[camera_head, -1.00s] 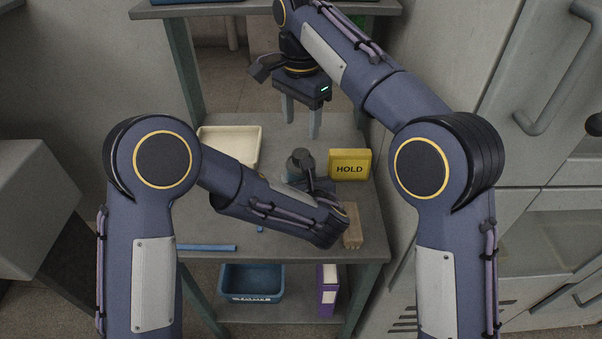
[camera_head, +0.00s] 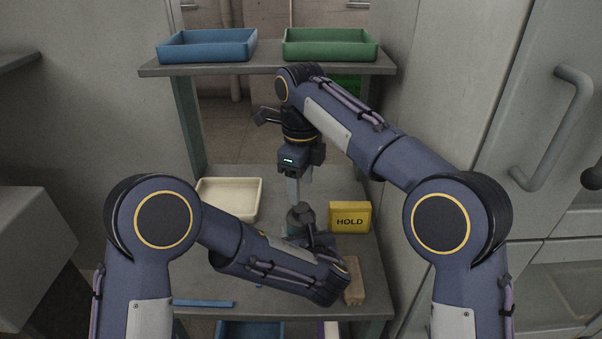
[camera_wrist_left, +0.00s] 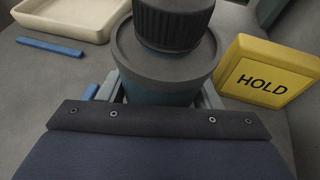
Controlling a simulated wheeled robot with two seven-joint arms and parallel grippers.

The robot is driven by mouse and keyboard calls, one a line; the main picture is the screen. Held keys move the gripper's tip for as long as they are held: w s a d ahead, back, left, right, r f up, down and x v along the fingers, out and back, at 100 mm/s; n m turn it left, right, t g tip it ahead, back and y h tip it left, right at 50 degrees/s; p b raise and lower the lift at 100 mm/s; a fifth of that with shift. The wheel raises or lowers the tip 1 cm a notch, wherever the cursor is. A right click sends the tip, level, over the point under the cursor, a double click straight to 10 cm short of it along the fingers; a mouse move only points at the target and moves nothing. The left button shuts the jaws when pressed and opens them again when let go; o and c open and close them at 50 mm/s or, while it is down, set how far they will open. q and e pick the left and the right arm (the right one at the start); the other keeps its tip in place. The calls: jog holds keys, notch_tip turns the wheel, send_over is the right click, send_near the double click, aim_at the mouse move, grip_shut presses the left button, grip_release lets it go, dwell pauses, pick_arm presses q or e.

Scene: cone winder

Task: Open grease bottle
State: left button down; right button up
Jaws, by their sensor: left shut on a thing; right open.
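The grease bottle (camera_wrist_left: 165,75) has a dark ribbed cap (camera_wrist_left: 172,22) and stands upright on the grey table; its dark top also shows in the head view (camera_head: 300,216). My left gripper (camera_wrist_left: 168,98) is shut around the bottle's body, with a finger on each side. In the head view my left forearm hides most of the bottle and the left fingers. My right gripper (camera_head: 299,188) points down above and just behind the bottle's cap. It is open; its fingers overlap from this angle. Whether they touch the cap cannot be told.
A yellow HOLD block (camera_head: 350,218) stands right of the bottle. A cream tray (camera_head: 228,219) lies at the left, and a blue bar (camera_head: 204,303) near the front edge. A wooden-backed brush (camera_head: 354,281) lies at the right. Blue (camera_head: 206,54) and green (camera_head: 330,52) trays sit on the upper shelf.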

aim_at(301, 207)
notch_tip(301, 207, down, 6)
jog(key=shift+r, duration=0.15)
jog(key=shift+c, duration=0.3)
